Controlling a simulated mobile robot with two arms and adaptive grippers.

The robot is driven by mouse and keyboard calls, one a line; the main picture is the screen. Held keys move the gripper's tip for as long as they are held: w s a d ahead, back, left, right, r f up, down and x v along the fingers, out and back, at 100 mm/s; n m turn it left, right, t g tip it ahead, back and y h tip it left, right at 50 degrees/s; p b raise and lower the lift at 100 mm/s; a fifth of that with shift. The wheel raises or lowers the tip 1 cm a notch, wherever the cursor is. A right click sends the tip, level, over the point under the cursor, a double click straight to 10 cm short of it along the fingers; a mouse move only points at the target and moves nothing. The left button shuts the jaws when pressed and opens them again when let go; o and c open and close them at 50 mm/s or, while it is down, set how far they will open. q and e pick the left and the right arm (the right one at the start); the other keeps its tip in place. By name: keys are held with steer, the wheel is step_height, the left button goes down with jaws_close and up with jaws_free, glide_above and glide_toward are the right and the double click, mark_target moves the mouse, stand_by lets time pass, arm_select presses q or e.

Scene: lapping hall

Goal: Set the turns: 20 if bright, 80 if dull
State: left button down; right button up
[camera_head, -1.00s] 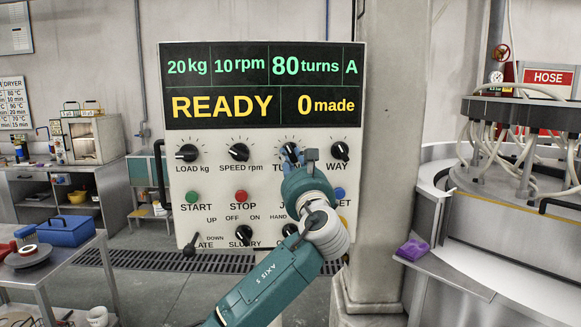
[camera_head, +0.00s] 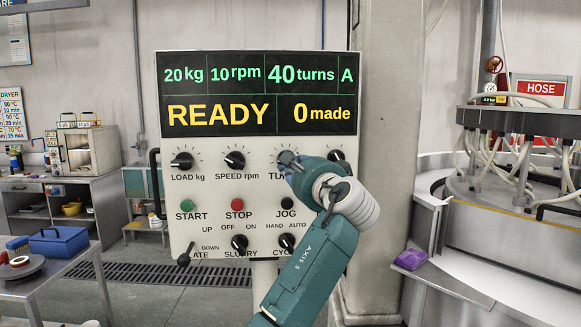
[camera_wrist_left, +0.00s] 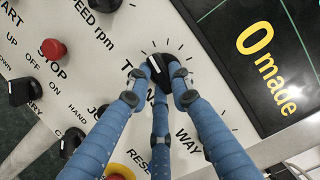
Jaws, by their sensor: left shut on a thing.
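The control panel (camera_head: 220,220) fills the middle of the head view. Its display (camera_head: 258,93) reads 20 kg, 10 rpm, 40 turns, A, READY and 0 made. My left gripper (camera_head: 291,160) is at the TURNS knob, hiding most of it and part of its label. In the left wrist view, the blue fingers of my left gripper (camera_wrist_left: 158,78) close around the black TURNS knob (camera_wrist_left: 155,66). My right gripper is not in view. No part is clearly seen as bright or dull.
The LOAD knob (camera_head: 182,161) and SPEED knob (camera_head: 234,160) sit left of the gripper. START (camera_head: 187,205), STOP (camera_head: 238,205) and JOG (camera_head: 288,203) buttons lie below. A lapping machine (camera_head: 525,165) stands right, with a purple object (camera_head: 410,259) on its ledge. A blue box (camera_head: 59,241) is left.

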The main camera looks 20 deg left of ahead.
arm_select(q)
steer(key=shift+d+n+g+h+p, duration=0.1)
steer(key=shift+n+g+h+p, duration=0.35)
steer(key=shift+n, duration=1.65)
steer(key=c, duration=1.5)
jaws_free()
steer(key=shift+c, duration=0.2)
steer(key=shift+r, duration=0.1)
steer(key=f+v, duration=0.1)
steer(key=v, duration=1.1)
steer(key=shift+r, duration=0.45)
